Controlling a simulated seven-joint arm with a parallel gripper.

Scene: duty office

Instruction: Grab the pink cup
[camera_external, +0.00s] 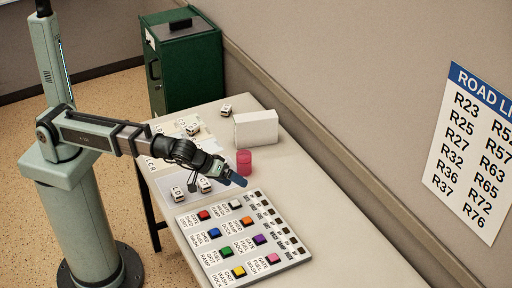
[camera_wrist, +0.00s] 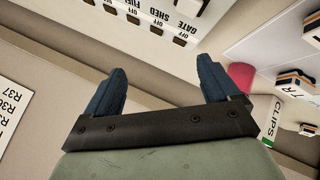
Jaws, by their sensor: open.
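The pink cup (camera_external: 244,162) stands upright on the table, just in front of a white box, in the external view. It also shows in the wrist view (camera_wrist: 241,75), partly hidden behind the right finger. My gripper (camera_external: 238,180) is above the table, close to the cup on its near side. In the wrist view my gripper (camera_wrist: 160,88) has its two blue fingers spread wide with nothing between them. The cup is outside the fingers, beside the right one. I cannot tell whether that finger touches it.
A button panel (camera_external: 247,262) with coloured buttons lies in front of my gripper. A white box (camera_external: 256,128) stands behind the cup. Several lettered cubes (camera_external: 204,185) sit left of it. A green cabinet (camera_external: 185,65) is at the back. Bare table lies right of the cup.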

